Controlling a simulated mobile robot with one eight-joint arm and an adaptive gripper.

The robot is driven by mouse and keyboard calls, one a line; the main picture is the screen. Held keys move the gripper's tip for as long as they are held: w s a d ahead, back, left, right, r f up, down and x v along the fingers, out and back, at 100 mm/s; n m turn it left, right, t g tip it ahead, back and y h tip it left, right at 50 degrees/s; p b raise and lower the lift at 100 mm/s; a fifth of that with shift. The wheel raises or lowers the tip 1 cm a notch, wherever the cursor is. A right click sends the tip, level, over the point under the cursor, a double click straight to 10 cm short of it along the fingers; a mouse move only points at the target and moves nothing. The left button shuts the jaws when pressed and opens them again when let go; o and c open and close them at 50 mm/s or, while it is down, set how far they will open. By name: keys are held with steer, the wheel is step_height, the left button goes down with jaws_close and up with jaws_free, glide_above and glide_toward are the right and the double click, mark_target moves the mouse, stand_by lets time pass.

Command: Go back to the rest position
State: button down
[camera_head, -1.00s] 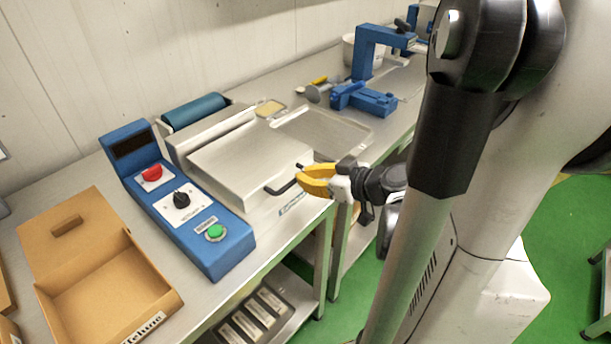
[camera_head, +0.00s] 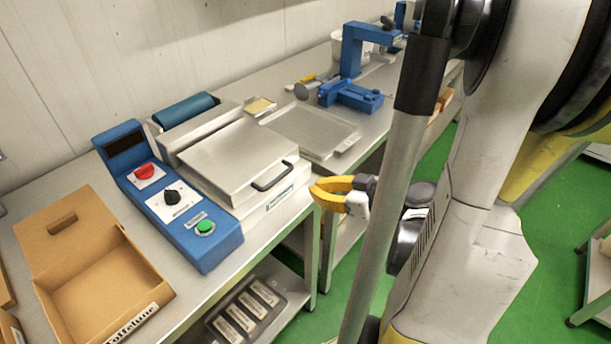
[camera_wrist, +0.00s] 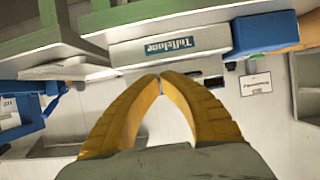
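My gripper (camera_head: 313,189), with yellow fingers, hangs in front of the table edge, just right of the metal box with the dark handle (camera_head: 272,176). Its fingers are empty. In the wrist view the fingertips (camera_wrist: 160,78) meet with nothing between them. The box's flat metal lid (camera_head: 238,155) lies down, and the handle is apart from my gripper. The arm link in front hides part of my wrist.
A blue control panel (camera_head: 190,232) with red, black and green controls stands left of the box. An open cardboard box (camera_head: 100,290) lies at the front left. A blue clamp-like stand (camera_head: 352,50) stands farther back. Green floor (camera_head: 548,225) is open at the right.

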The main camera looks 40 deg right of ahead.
steer(key=shift+s+f, duration=0.35)
steer(key=shift+s, duration=0.1)
steer(key=w+a+m+g, duration=0.15)
steer(key=a+g, duration=0.35)
steer(key=a, duration=0.6)
steer(key=s+a+r+h, duration=0.2)
steer(key=s+a+r, duration=0.1)
steer(key=a+r, duration=0.2)
steer(key=a, duration=0.2)
steer(key=shift+a+r+m+g+h, duration=0.3)
steer(key=shift+a+r+m+g, duration=0.05)
steer(key=shift+r+g, duration=0.05)
